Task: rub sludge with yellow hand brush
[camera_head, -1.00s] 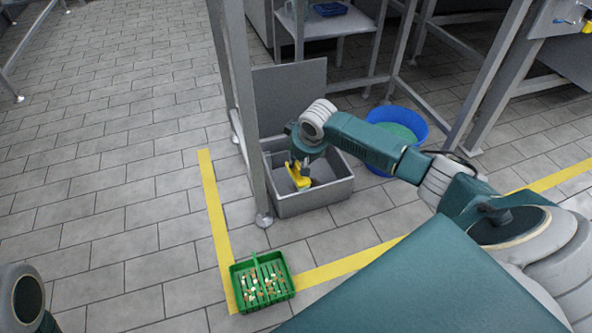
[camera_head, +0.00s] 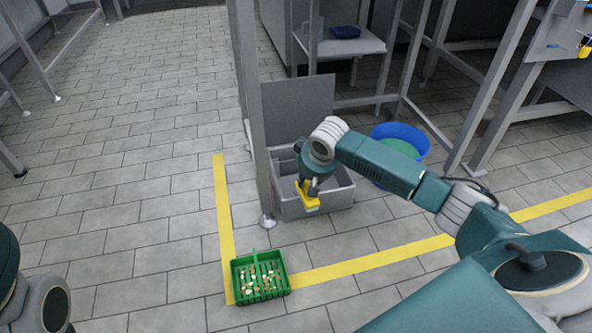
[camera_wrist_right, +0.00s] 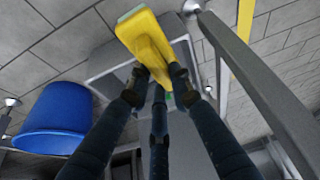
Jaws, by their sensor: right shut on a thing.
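The yellow hand brush (camera_head: 307,203) is in the fingers of my right gripper (camera_head: 311,187), which is shut on it. In the head view the brush shows in front of the near wall of an open grey basin (camera_head: 345,199) on the floor. In the right wrist view the brush (camera_wrist_right: 147,38) points away from my fingers (camera_wrist_right: 155,78), with a pale green edge at its far end. I cannot make out sludge for certain; my arm hides part of the basin's inside. My left gripper is out of view.
A metal post (camera_head: 262,150) stands just left of the basin. A blue tub (camera_head: 420,142) with green contents is behind my right forearm. A green crate (camera_head: 260,277) with small pieces lies at the corner of the yellow floor line (camera_head: 224,210).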

